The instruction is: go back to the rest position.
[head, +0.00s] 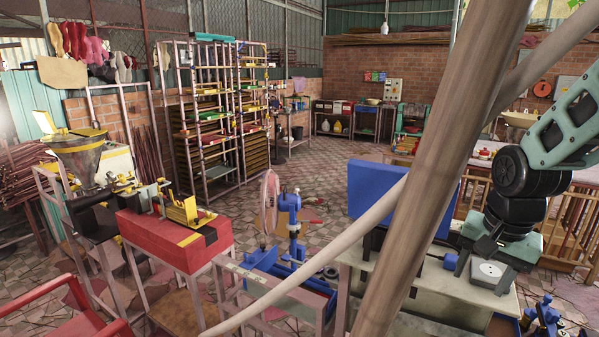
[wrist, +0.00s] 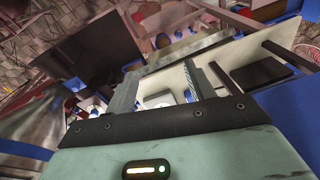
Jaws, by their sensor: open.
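My gripper (wrist: 162,82) shows in the wrist view with its two dark fingers apart and nothing held between them. In the head view my green and black arm comes in from the right, and my gripper (head: 486,246) is low over a pale table (head: 440,290), above a small grey device with a white top (head: 490,270). Whether the fingers touch the device cannot be told. The fingertips are partly hard to make out in the head view.
A thick brown pole (head: 440,170) crosses in front of the table. A red box-shaped machine (head: 175,235) is at the left, and a tall rack (head: 208,120) stands behind. Tiled floor (head: 330,170) is open in the middle.

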